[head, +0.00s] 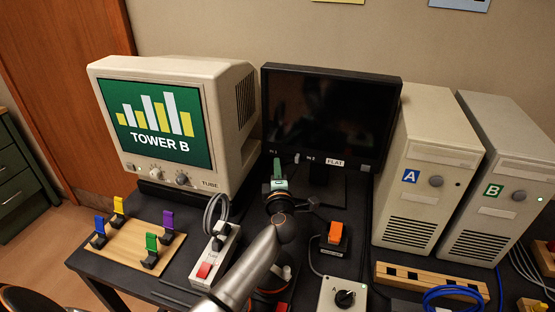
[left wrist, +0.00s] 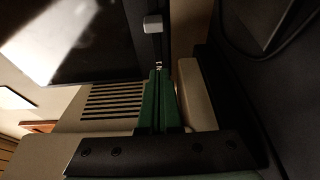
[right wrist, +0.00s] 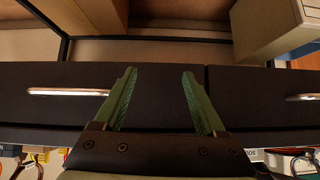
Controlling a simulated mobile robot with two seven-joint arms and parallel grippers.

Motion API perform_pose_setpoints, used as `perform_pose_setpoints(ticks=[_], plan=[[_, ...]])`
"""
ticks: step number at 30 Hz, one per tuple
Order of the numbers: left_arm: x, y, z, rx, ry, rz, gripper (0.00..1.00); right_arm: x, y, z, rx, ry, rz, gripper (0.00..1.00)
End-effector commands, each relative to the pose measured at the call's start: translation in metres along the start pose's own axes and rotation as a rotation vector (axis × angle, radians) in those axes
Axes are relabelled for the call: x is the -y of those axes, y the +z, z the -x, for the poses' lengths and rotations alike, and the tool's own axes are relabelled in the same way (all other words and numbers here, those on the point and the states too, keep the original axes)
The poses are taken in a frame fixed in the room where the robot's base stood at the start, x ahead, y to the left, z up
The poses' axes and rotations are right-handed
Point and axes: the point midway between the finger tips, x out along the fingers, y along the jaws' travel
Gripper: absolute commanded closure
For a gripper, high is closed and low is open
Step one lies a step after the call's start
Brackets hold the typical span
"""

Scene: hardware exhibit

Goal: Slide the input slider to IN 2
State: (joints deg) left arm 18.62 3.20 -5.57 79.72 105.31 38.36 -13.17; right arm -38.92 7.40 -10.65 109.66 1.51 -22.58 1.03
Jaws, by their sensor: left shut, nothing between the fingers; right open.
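The flat black monitor (head: 330,115), labelled FLAT, stands behind the desk's middle. Its lower bezel carries small input labels, one reading as IN 2 (head: 312,159). In the left wrist view a pale grey slider knob (left wrist: 153,24) sits on the dark bezel strip. My left gripper (head: 278,168) is at the bezel's left part; its green fingers (left wrist: 158,75) are shut and empty. Their tips are beside a small white label and apart from the knob in that picture. Whether they touch the bezel I cannot tell. My right gripper (right wrist: 157,88) is open and empty.
A beige TOWER B monitor (head: 160,120) stands left. Towers A (head: 425,170) and B (head: 500,180) stand right. A power strip (head: 215,255), an orange switch (head: 335,233) and a knob box (head: 342,296) lie in front. My right gripper faces a dark panel with metal handles (right wrist: 68,92).

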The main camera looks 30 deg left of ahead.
Motion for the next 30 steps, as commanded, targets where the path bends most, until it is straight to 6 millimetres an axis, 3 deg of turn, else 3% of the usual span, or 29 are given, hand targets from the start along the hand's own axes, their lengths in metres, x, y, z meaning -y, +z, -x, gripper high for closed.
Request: perform_pose_setpoints(ticks=[6, 12, 30], plan=[[-0.001, 0.000, 0.046, 0.001, 0.000, 0.002, 1.00, -0.001, -0.005, 0.005, 0.000, 0.002, 0.002, 0.27], [-0.001, 0.000, 0.070, -0.001, 0.002, 0.001, 1.00, -0.001, -0.005, 0.005, 0.000, 0.002, 0.002, 0.27], [-0.001, 0.000, 0.075, -0.001, 0.003, 0.000, 1.00, -0.001, -0.006, 0.005, 0.000, 0.002, 0.002, 0.27]])
